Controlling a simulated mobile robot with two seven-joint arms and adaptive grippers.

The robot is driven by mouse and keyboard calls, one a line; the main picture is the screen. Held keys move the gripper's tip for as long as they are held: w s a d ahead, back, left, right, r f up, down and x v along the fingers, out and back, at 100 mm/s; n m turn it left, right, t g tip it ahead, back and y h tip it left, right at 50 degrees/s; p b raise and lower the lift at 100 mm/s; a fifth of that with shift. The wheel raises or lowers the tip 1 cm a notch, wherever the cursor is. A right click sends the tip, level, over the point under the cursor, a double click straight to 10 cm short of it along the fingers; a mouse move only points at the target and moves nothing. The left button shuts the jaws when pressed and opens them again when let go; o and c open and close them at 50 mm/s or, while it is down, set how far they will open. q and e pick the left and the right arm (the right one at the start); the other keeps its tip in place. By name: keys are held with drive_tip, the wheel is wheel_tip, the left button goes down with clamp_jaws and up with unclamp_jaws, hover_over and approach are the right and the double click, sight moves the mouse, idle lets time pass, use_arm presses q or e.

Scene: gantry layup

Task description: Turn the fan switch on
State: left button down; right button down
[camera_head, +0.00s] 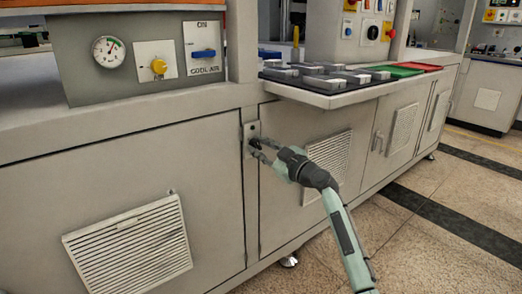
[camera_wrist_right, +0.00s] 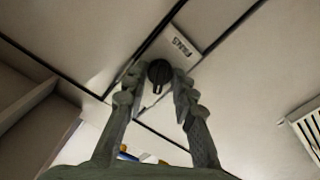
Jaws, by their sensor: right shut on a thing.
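The fan switch (camera_wrist_right: 159,70) is a round black knob below a small label plate reading FANS (camera_wrist_right: 181,44) in the right wrist view. A short light mark on the knob points toward the bottom of that view. In the head view its pale plate (camera_head: 250,127) sits on the narrow post between two cabinet panels. My right gripper (camera_head: 258,147) reaches it from the lower right, its fingers shut on the knob, one on each side. The fingers partly cover the knob in the head view. My left gripper is not in view.
A control panel with a gauge (camera_head: 108,51), a yellow knob (camera_head: 158,66) and a blue COOL AIR switch (camera_head: 203,53) is at upper left. A ledge with grey blocks (camera_head: 334,98) juts out above my right gripper. Vented cabinet doors (camera_head: 130,245) surround it. Floor at right is clear.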

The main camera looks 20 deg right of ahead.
drive_tip(key=shift+m, duration=3.2)
drive_tip(key=m+p, duration=0.2)
drive_tip(key=m, duration=0.5)
drive_tip(key=shift+r+m, duration=0.1)
drive_tip(key=shift+m, duration=0.2)
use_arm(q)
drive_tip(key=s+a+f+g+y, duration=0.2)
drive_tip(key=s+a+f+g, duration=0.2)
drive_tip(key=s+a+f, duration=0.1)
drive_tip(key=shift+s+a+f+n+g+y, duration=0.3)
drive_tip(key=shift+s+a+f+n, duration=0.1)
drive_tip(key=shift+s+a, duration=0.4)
use_arm(e)
drive_tip(key=shift+m, duration=0.5)
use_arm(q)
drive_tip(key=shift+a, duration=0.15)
use_arm(e)
drive_tip(key=c, duration=1.6)
unclamp_jaws()
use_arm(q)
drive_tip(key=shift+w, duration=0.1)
